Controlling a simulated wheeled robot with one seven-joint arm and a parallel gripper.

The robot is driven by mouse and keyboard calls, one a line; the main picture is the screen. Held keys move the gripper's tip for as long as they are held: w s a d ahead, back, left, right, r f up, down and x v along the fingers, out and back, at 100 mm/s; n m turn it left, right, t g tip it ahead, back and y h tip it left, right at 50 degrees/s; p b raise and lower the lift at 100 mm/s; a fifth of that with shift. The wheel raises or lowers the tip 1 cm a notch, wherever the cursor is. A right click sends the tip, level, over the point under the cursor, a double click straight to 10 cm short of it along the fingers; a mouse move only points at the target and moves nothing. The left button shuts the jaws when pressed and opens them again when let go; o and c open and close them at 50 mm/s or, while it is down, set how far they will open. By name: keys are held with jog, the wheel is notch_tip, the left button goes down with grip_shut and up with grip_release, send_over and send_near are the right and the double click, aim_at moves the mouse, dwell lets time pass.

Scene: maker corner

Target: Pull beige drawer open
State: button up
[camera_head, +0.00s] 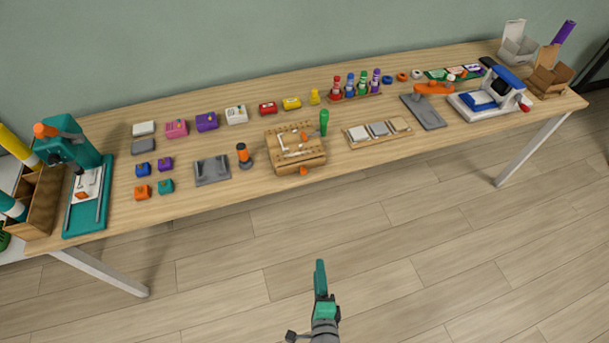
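A beige wooden box (272,158) stands near the front edge of the table, at its middle. It has a drilled top with small tools on it. Its drawer front (316,163) faces the table's front edge and has an orange knob (303,171). The drawer looks closed or nearly so; a small gap cannot be made out. My teal gripper (319,264) is over the floor in front of the table, well apart from the box and knob. It is seen edge-on, so its finger opening cannot be told.
A grey plate (212,170) and an upright orange-topped tool (243,155) stand left of the box. A tray with blocks (352,138) is to its right. A green-handled tool (323,121) stands at its back right corner. The floor before the table (400,230) is clear.

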jog(key=w+m+t+y, duration=0.1)
jog(key=w+m+y, duration=0.1)
jog(key=w+m, duration=0.7)
jog(key=m+t+y, duration=0.2)
jog(key=m+y, duration=0.1)
jog(key=m, duration=0.2)
send_near(304, 173)
jog(key=x, duration=0.8)
jog(key=shift+w+a+r, duration=0.1)
jog(key=shift+w+r, duration=0.05)
jog(key=shift+w, duration=0.25)
grip_shut()
